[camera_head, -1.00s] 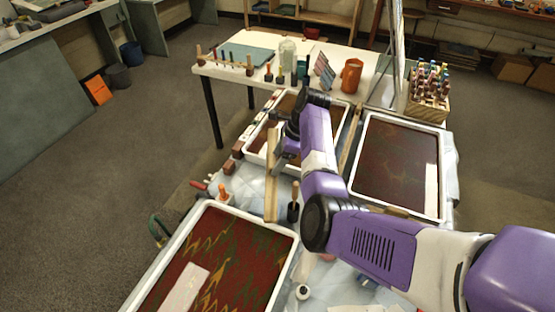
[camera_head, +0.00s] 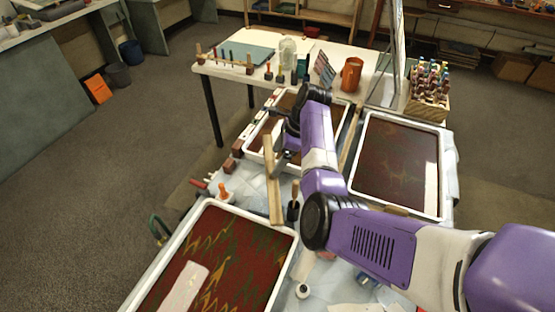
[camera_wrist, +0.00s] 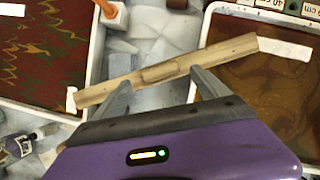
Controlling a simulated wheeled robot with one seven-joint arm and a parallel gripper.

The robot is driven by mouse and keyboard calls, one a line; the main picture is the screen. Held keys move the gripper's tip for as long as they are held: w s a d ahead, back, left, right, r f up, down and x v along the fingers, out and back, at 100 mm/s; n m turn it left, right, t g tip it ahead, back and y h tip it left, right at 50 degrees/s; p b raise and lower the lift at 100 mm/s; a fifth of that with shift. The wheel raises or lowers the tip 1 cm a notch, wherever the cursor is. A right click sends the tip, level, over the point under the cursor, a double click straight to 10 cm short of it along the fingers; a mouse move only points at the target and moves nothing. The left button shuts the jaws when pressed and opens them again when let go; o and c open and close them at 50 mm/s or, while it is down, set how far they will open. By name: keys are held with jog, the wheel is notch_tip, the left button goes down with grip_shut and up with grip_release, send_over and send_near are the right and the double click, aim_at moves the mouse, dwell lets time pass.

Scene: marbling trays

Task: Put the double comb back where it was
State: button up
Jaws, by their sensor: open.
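The double comb, seen as a pale wooden bar (camera_wrist: 225,54) with a small raised grip block in its middle, lies slantwise across the wrist view. In the head view the comb (camera_head: 273,195) spans the gap between the near left tray (camera_head: 205,207) and the far tray (camera_head: 250,157). Its teeth are not visible. My gripper (camera_wrist: 160,76) is open, with one fingertip on each side of the grip block, at the bar's near edge. I cannot tell whether the fingers touch it. In the head view my gripper (camera_head: 283,155) is partly hidden by my arm.
A right tray (camera_head: 440,150) holds dark patterned liquid. A small wooden-handled tool (camera_head: 293,210) stands close beside the comb. An orange-topped bottle (camera_head: 223,193) stands by the near tray's corner. The back table (camera_head: 225,72) holds jars and a tool rack.

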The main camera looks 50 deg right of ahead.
jog(key=p+v, duration=0.1)
jog(key=v, duration=1)
jog(key=shift+r, duration=0.35)
